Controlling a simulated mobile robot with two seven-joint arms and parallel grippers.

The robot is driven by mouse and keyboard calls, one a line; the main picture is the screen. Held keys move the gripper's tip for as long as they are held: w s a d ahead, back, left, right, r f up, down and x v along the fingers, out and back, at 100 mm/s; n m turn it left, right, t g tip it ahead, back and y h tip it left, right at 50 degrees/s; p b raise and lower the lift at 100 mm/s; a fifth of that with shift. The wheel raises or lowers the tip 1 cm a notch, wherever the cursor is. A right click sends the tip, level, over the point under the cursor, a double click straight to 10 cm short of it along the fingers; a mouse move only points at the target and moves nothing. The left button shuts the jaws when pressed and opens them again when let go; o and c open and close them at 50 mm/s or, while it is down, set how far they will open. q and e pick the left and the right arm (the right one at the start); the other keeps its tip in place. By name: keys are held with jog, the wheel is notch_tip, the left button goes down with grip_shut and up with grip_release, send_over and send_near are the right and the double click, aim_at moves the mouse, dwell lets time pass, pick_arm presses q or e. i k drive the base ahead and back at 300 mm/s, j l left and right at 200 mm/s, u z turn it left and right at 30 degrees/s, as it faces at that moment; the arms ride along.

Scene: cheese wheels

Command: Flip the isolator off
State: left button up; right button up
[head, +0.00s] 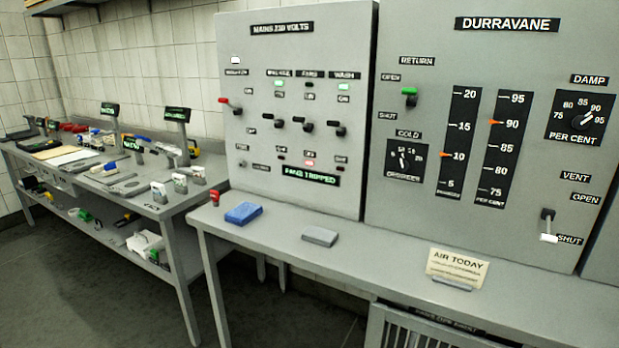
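The isolator (228,104) is a lever with a red handle at the left of the grey mains panel (320,60), under a small label that seems to read ISOLATOR. Its red end points left and slightly up from its pivot. Small words above and below it are too blurred to read. A white lamp (235,60) sits above it. To its right are several black-knobbed levers, including one (280,123) nearest to it. Two green lamps and a red lamp (309,162) show, with a display (310,175) reading FANS TRIPPED. Neither of my grippers is in view.
A grey bench (380,250) runs below the panels, holding a blue block (243,213), a grey block (320,236) and an AIR TODAY card (457,266). The DURRAVANE panel (450,60) stands right. A cluttered side table (165,208) stands left. Open floor (80,300) lies front left.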

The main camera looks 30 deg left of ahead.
aim_at(229, 105)
jog(key=u, duration=1.45)
jog(key=i+j, duration=0.35)
jog(key=i+j+z, duration=0.15)
jog(key=i+j, duration=0.55)
jog(key=i+j+z, duration=0.1)
jog(key=i+j, duration=0.25)
jog(key=j, duration=0.15)
jog(key=i+j, duration=0.3)
jog(key=j, duration=0.15)
jog(key=i+j+z, duration=0.15)
jog(key=i+j, duration=0.45)
jog(key=j, duration=0.3)
